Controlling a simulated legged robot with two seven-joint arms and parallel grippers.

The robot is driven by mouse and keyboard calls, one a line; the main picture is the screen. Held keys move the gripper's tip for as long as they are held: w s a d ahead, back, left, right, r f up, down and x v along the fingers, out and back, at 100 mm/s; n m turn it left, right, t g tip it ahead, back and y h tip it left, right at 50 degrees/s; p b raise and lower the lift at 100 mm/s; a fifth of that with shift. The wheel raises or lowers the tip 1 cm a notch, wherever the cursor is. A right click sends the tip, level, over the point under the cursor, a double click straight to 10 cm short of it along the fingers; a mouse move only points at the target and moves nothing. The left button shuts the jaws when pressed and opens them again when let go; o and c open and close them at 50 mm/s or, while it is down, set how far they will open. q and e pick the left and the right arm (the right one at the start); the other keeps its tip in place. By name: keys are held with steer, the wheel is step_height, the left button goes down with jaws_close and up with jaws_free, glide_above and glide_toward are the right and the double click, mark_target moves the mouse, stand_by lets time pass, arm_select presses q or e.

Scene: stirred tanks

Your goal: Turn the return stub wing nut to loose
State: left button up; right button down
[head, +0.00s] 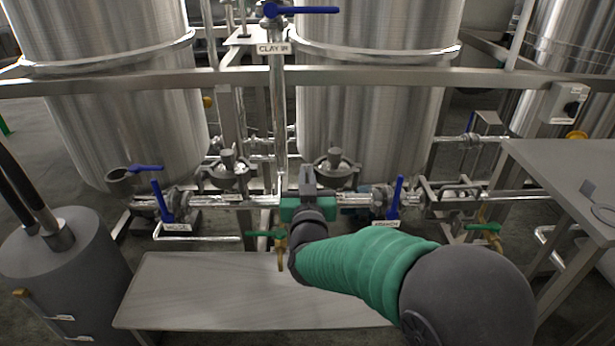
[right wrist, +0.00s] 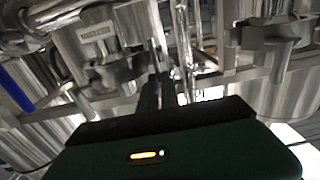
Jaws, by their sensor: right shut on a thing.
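My right gripper (head: 307,174) reaches in from the lower right to the pipe run below the CLAY IN label, between the two front tanks. In the right wrist view its dark fingers (right wrist: 158,92) point away from me and are shut, with the tips among the pipes. The return stub wing nut is hidden at the fingertips, so I cannot see how it is turned. My left gripper is not in view.
Blue-handled valves stand left (head: 162,200) and right (head: 396,197) of the gripper. A green-handled tap (head: 279,236) hangs just left of my arm. A low metal bench (head: 190,290) lies below, a grey drum (head: 50,270) left, and a steel table (head: 560,165) right.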

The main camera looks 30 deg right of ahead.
steer(key=shift+f, duration=0.1)
steer(key=shift+w+a+f+n+p, duration=0.25)
steer(key=shift+a+f+n+p, duration=0.2)
steer(key=shift+n+p, duration=2.5)
steer(key=shift+w+a+f+n+p, duration=0.2)
steer(key=shift+a+f+n+p, duration=0.25)
steer(key=shift+n+p, duration=2.5)
steer(key=shift+w+a+f+n+p, duration=0.3)
steer(key=shift+f+n+p, duration=0.2)
steer(key=shift+n+p, duration=2.45)
steer(key=c, duration=1.9)
jaws_free()
steer(key=shift+f, duration=0.1)
steer(key=shift+d, duration=0.1)
